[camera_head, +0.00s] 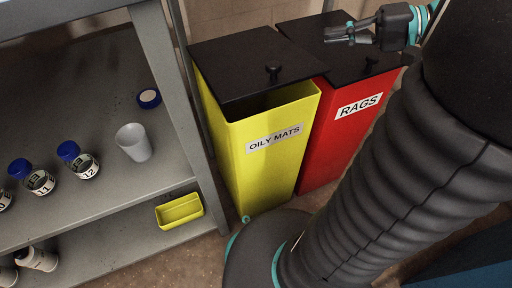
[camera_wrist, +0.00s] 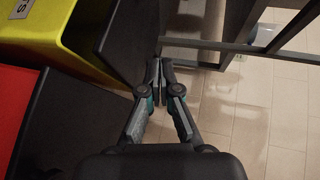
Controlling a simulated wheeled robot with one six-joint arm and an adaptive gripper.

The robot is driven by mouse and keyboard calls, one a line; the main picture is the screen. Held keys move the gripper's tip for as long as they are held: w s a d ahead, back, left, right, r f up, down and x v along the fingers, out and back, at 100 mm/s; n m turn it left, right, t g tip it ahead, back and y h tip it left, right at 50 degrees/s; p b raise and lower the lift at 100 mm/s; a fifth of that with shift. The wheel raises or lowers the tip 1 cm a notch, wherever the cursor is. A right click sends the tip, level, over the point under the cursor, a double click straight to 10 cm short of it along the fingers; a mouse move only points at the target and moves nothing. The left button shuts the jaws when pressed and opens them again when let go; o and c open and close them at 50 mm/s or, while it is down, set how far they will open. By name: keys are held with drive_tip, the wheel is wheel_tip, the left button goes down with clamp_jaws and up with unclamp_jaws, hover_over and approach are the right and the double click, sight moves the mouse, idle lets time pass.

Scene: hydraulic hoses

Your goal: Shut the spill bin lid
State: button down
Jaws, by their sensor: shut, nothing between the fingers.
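Neither bin label says spill. The yellow bin (camera_head: 262,170) is labelled OILY MATS. Its black lid (camera_head: 240,55), with a small knob, is raised, and a dark gap shows under its front edge. In the wrist view the yellow bin (camera_wrist: 65,22) shows its open side, with the tilted black lid (camera_wrist: 127,40) beside it. My gripper (camera_head: 328,36) is shut and empty, above the back of the red bin's lid in the head view. In the wrist view its fingertips (camera_wrist: 158,66) are close to the lid's edge; I cannot tell whether they touch.
The red bin (camera_head: 335,140), labelled RAGS, stands right of the yellow one under a black lid (camera_head: 362,68). A grey shelf (camera_head: 80,210) at left holds blue-capped bottles (camera_head: 78,160), a grey cup (camera_head: 134,142) and a yellow tray (camera_head: 180,211). Tiled floor (camera_wrist: 245,120) is clear in the wrist view.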

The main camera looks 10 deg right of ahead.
drive_tip(key=s+d, duration=0.3)
drive_tip(key=s, duration=0.3)
drive_tip(key=shift+s, duration=0.2)
idle(0.5)
idle(0.4)
drive_tip(key=s+a+f+g+h+p, duration=0.4)
drive_tip(key=a+f+g+h, duration=0.25)
drive_tip(key=a+h, duration=0.3)
drive_tip(key=a+n+t+h+p, duration=0.1)
drive_tip(key=t, duration=0.1)
drive_tip(key=w+a+r+n+t+h+p, duration=0.1)
drive_tip(key=n+t, duration=0.1)
drive_tip(key=a+r+n+t+h+p, duration=0.1)
drive_tip(key=a+t+h, duration=0.1)
drive_tip(key=shift+w+r+n, duration=0.2)
drive_tip(key=shift+w+n, duration=0.1)
